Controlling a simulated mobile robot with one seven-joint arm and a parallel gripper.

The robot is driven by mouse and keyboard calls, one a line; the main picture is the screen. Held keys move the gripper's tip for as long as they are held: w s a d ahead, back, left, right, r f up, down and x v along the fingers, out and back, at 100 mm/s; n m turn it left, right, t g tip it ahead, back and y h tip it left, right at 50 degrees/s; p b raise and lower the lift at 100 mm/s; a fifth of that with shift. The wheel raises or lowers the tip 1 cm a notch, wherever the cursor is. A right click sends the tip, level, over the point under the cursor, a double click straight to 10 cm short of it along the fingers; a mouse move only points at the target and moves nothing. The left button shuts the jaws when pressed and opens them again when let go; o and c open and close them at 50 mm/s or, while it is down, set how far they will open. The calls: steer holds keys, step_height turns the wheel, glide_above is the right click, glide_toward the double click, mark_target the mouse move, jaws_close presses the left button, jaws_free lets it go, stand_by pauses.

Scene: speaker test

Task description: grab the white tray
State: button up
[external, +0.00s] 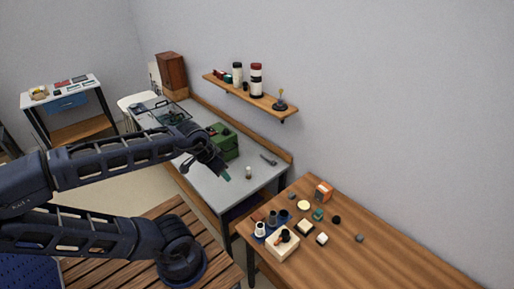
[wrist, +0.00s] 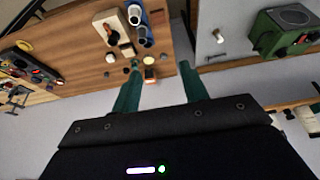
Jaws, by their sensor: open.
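A whitish, block-like tray (external: 277,252) sits near the left end of the wooden table, with a dark item on top; I cannot tell whether it is hollow. It also shows at the upper left of the wrist view (wrist: 104,22). My gripper (external: 224,175) is in the air over the grey workbench, left of the tray and apart from it. In the wrist view my gripper (wrist: 160,70) shows two green fingers, wide apart and empty.
A blue holder with cups (wrist: 137,20) stands beside the tray. Several small items and an orange box (external: 324,192) lie on the wooden table (external: 405,262). A green box (external: 225,142) stands on the grey workbench (external: 215,190). A wall shelf (external: 250,96) hangs above.

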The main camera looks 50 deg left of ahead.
steer(key=shift+c, duration=1.1)
